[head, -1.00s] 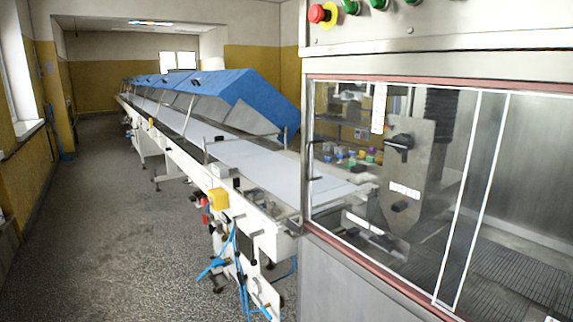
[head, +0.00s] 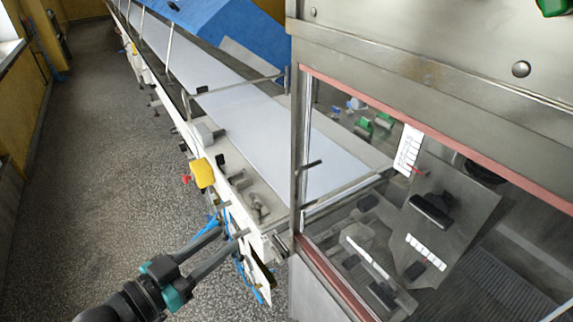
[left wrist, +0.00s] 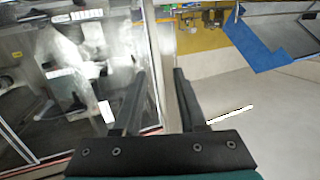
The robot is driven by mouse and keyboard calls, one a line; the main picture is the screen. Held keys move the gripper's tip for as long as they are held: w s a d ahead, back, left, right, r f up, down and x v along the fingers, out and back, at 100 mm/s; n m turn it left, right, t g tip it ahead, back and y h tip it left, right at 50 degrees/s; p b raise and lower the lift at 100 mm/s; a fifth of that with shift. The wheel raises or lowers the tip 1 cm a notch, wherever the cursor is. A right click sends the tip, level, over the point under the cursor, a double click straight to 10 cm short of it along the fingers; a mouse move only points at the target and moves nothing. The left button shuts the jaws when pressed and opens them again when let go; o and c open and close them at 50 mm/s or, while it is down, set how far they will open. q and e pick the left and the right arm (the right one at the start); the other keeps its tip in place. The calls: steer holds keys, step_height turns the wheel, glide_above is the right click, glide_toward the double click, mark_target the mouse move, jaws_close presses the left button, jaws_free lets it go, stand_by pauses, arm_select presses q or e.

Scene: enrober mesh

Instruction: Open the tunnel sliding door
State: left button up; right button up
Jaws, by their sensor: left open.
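The tunnel's clear sliding door (head: 330,225) fills the red-edged opening of the steel cabinet at right in the head view. It appears shut, and machine parts show through it. A small dark handle (head: 309,165) sticks out near its left edge. My left gripper (head: 231,234) is open and empty, below and left of the handle and apart from it, in front of the conveyor's near end. In the left wrist view, my two dark fingers (left wrist: 160,73) are spread, with the clear panel (left wrist: 75,60) on the left. My right gripper is not in view.
A long conveyor with a white belt (head: 245,128) and a blue cover (head: 225,28) runs away to the back left. A yellow box (head: 202,173) and blue hoses stick out along its side. The speckled floor (head: 95,185) at left is clear.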

arm_select(q)
steer(key=s+d+r+m+h+p, duration=0.1)
steer(key=s+d+r+h, duration=0.15)
steer(key=r, duration=0.45)
steer(key=p, duration=0.2)
glide_above(296, 206)
steer(key=shift+w+r, duration=0.15)
steer(key=shift+w, duration=0.1)
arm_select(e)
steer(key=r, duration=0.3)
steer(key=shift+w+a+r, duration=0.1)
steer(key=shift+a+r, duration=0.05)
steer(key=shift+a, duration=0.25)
arm_select(q)
jaws_close()
stand_by(0.6)
